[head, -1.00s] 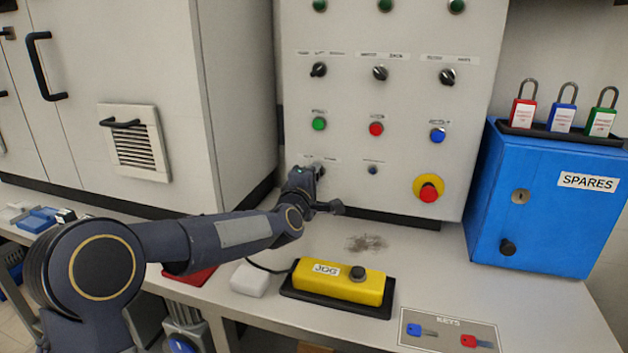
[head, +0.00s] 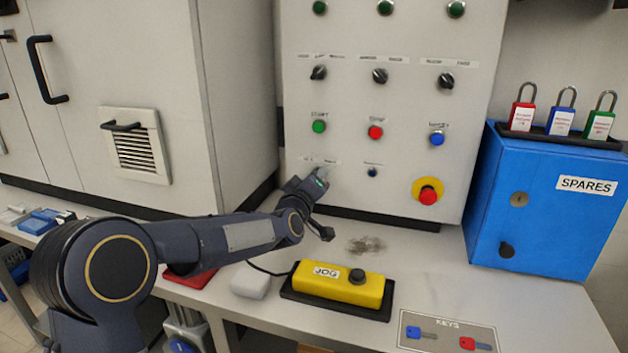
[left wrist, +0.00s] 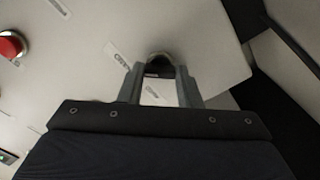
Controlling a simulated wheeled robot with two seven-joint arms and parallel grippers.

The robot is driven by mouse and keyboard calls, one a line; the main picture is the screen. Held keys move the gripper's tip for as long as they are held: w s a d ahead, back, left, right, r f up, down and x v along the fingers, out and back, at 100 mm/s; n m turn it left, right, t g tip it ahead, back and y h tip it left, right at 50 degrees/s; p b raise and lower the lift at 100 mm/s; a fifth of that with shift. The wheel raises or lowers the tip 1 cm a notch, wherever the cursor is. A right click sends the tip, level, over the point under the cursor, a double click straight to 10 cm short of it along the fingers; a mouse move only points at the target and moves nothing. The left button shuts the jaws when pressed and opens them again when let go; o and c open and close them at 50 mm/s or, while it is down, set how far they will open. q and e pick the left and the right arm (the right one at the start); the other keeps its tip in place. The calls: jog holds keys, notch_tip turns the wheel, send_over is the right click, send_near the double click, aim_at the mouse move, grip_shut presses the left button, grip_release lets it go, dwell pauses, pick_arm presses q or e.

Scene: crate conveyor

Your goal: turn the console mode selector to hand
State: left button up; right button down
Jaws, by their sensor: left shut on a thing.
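The console (head: 345,110) is a light grey upright panel with rows of lamps, selectors and buttons. My left gripper (head: 322,174) is at the panel's lower left. In the left wrist view its fingers (left wrist: 161,82) are shut on a dark rounded selector knob (left wrist: 158,57) on the panel face. Small labels (left wrist: 122,59) sit beside the knob, too blurred to read surely. The hand mostly hides the knob in the head view, so its pointing direction cannot be told. My right gripper is not in view.
A red emergency button (head: 428,195) on a yellow ring sits right of the hand. The yellow JOG box (head: 335,285) stands on the bench below. A blue SPARES box (head: 545,205) is at the right, with a KEYS plate (head: 447,331) in front.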

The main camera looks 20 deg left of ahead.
pick_arm(q)
jog(key=shift+m, duration=0.3)
jog(key=o, duration=1)
jog(key=s, duration=0.8)
jog(key=shift+a+p, duration=0.15)
jog(key=shift+p, duration=0.15)
jog(key=shift+f, duration=0.1)
